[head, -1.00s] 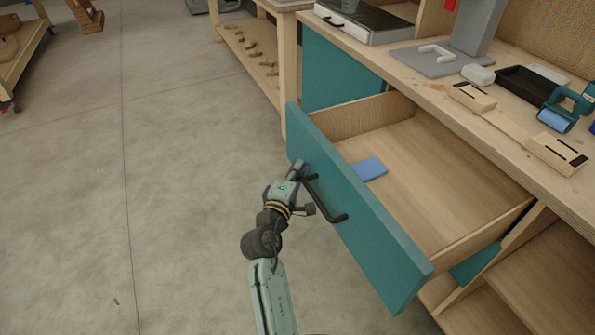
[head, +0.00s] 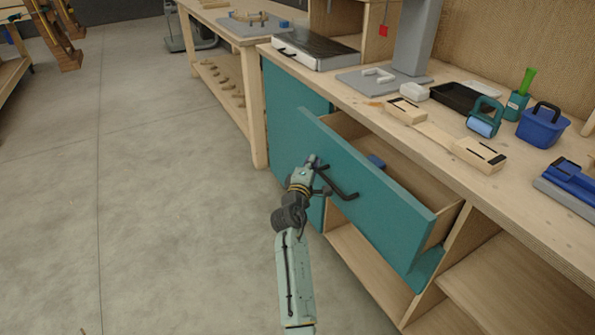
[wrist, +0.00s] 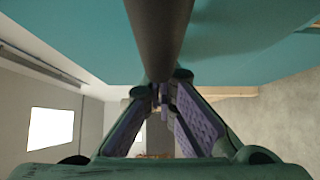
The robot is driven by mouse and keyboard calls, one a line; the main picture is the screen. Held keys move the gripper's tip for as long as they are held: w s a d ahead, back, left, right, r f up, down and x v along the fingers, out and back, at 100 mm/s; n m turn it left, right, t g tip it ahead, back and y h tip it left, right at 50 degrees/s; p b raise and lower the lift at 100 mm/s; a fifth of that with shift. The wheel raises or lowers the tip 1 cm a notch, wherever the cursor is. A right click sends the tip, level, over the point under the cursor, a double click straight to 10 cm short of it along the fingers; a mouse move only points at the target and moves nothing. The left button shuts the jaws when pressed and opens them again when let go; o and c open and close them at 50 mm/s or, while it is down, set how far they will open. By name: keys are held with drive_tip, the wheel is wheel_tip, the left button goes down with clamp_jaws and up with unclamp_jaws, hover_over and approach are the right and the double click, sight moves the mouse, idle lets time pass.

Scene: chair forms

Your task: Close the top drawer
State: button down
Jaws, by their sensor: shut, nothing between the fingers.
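The top drawer (head: 365,185) has a teal front with a dark bar handle (head: 337,183). It stands partly open from the workbench, and its wooden inside shows, with a blue item (head: 376,161) in it. My gripper (head: 316,163) is at the drawer front, by the upper left end of the handle. In the wrist view the fingers (wrist: 162,100) are shut with nothing between them. The dark handle (wrist: 158,35) crosses above the fingers there, close to the teal front (wrist: 240,50). Whether the fingers touch the front is hidden.
The workbench top (head: 400,115) holds a wooden piece (head: 440,133), a teal roller tool (head: 484,117), a blue caddy (head: 541,125) and a black tray (head: 460,97). Open shelves (head: 500,285) lie below right.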

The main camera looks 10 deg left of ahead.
drive_tip(key=w+d, duration=0.2)
drive_tip(key=d, duration=0.1)
drive_tip(key=w+d, duration=0.3)
drive_tip(key=d, duration=0.1)
drive_tip(key=w+d+p, duration=0.1)
drive_tip(key=w+d, duration=0.1)
drive_tip(key=d, duration=0.1)
drive_tip(key=shift+w+d, duration=0.3)
drive_tip(key=shift+w, duration=0.1)
drive_tip(key=shift+w+d, duration=0.2)
drive_tip(key=shift+d, duration=0.1)
drive_tip(key=shift+d+r, duration=0.1)
